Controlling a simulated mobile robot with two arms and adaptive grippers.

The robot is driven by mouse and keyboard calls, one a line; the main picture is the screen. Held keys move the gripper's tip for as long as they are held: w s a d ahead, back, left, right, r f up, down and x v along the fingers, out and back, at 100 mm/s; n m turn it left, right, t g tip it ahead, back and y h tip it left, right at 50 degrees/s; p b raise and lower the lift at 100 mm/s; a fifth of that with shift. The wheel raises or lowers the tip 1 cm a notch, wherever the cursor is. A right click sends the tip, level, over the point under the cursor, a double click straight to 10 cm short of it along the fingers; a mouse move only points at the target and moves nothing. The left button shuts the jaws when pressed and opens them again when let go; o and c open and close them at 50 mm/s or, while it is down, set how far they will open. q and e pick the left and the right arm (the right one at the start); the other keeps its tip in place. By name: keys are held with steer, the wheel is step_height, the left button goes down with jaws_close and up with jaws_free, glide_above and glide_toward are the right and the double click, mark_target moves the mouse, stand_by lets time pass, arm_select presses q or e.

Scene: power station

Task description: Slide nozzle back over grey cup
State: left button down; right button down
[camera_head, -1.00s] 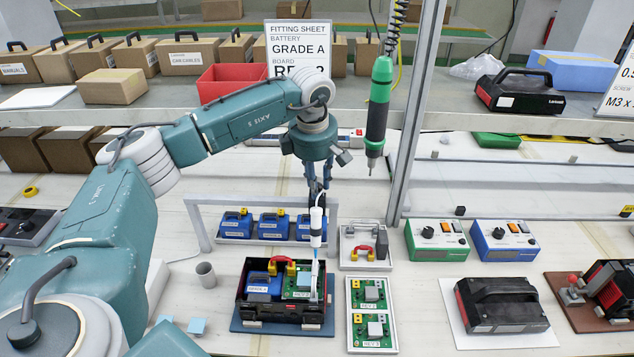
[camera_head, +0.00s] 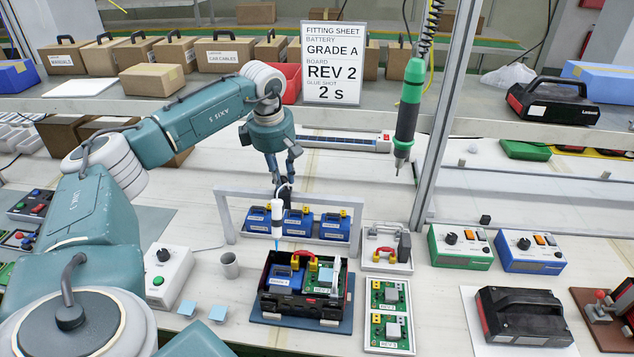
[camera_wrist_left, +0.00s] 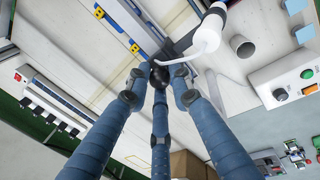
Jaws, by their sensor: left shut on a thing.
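My left gripper (camera_head: 284,180) is shut on the glue dispenser (camera_head: 278,215), a white upright tube with a blue-tipped nozzle (camera_head: 277,243). The nozzle points down and appears in front of the blue batteries, near the back left of the open black case. In the left wrist view the fingers (camera_wrist_left: 158,78) close around a dark part, with the white dispenser body (camera_wrist_left: 205,38) beyond. The grey cup (camera_head: 230,265) stands upright on the table, left of the case and apart from the nozzle. The cup also shows in the wrist view (camera_wrist_left: 243,46). The right gripper is out of view.
The black case (camera_head: 325,311) holds a blue battery and a green board. A white rack (camera_head: 232,214) of batteries stands behind. A white button box (camera_head: 168,275) is left of the cup. A green screwdriver (camera_head: 408,110) hangs at right. Table around the cup is mostly clear.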

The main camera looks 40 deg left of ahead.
arm_select(q)
steer(key=s+a, duration=0.2)
steer(key=a, duration=0.2)
steer(key=s+a, duration=0.3)
steer(key=a, duration=0.1)
steer(key=s+a, duration=0.2)
steer(key=a, duration=0.2)
steer(key=shift+s+a+r, duration=0.1)
steer(key=shift+s+a, duration=0.15)
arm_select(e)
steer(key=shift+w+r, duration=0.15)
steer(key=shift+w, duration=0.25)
arm_select(q)
steer(key=c, duration=1.7)
jaws_free()
steer(key=shift+o, duration=0.9)
steer(key=shift+s+a, duration=0.1)
steer(key=shift+s, duration=0.1)
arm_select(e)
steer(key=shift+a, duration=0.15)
arm_select(q)
steer(key=shift+w+r, duration=0.1)
steer(key=shift+r, duration=0.15)
step_height(320, 180, up, 11)
steer(key=s, duration=0.2)
steer(key=shift+s+d+r, duration=0.15)
steer(key=shift+s+d, duration=0.05)
steer(key=shift+d, duration=0.15)
